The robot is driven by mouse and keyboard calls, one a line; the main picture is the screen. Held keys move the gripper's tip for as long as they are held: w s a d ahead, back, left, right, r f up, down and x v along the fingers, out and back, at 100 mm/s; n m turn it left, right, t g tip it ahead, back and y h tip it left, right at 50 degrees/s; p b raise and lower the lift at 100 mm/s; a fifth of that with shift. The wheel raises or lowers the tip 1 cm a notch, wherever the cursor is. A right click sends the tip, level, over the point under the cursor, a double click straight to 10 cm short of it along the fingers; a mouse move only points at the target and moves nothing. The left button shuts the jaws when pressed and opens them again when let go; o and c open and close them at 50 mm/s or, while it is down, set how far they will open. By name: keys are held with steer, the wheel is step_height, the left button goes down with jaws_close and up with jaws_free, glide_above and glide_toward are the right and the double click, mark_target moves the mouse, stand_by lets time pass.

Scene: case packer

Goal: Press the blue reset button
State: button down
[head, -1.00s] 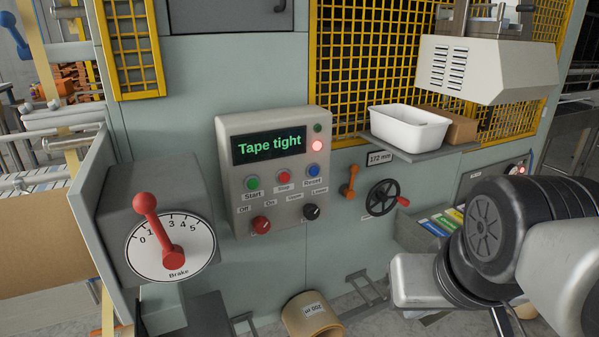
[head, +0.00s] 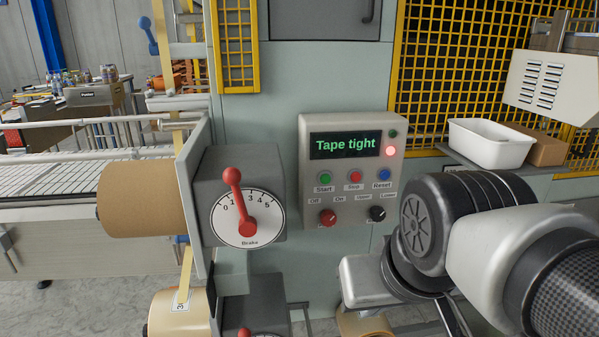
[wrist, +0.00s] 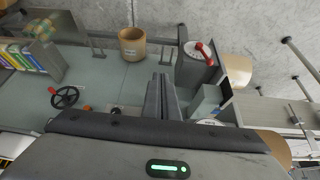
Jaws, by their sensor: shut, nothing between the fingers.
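The blue Reset button (head: 384,174) is at the right end of the top button row on the grey control panel (head: 306,150). A green Start button (head: 325,177) and a red Stop button (head: 355,176) sit to its left. The panel display (head: 345,144) reads "Tape tight", and a red lamp (head: 390,151) glows beside it. My gripper (wrist: 162,78) is shut and empty in the wrist view, pointing at the machine's lower front. In the head view my arm stands just right of and below the panel, and my fingertips cannot be made out. The blue button is not visible in the wrist view.
A brake dial with a red lever (head: 246,218) juts out left of the panel. A white bin (head: 490,143) and a cardboard box (head: 545,150) sit on a shelf to the right. A handwheel (wrist: 65,97) and a cardboard-coloured roll (wrist: 133,46) show in the wrist view.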

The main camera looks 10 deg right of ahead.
mark_target(385, 175)
steer(key=w+a+f+m+t+y+b, duration=0.1)
steer(key=w+f+m+t, duration=0.15)
steer(key=w, duration=0.55)
steer(key=w+a+f+m+t+y, duration=0.1)
steer(key=w+m, duration=0.2)
steer(key=w, duration=0.4)
steer(key=w+d+f+m+t+h+b, duration=0.1)
steer(key=w+d+f+m+h, duration=0.15)
steer(key=w, duration=0.25)
steer(key=w+d+f+m+t+h, duration=0.1)
steer(key=w+d+m, duration=0.1)
steer(key=w+d, duration=0.2)
steer(key=w+d+m+t+h, duration=0.2)
steer(key=w+d+m+h, duration=0.15)
steer(key=d+h, duration=0.3)
steer(key=s+d+r+m+t+h+b, duration=0.1)
steer(key=s+d+r+m+h, duration=0.1)
steer(key=d+r+h, duration=0.2)
step_height(385, 175, up, 3)
steer(key=shift+d+f+h, duration=0.1)
steer(key=shift+d+h, duration=0.25)
steer(key=shift+h, duration=0.35)
steer(key=shift+w+m, duration=0.15)
steer(key=shift+m, duration=0.1)
steer(key=shift+w+a+b, duration=0.15)
steer(key=shift+w+b, duration=0.55)
steer(key=shift+w, duration=3.6)
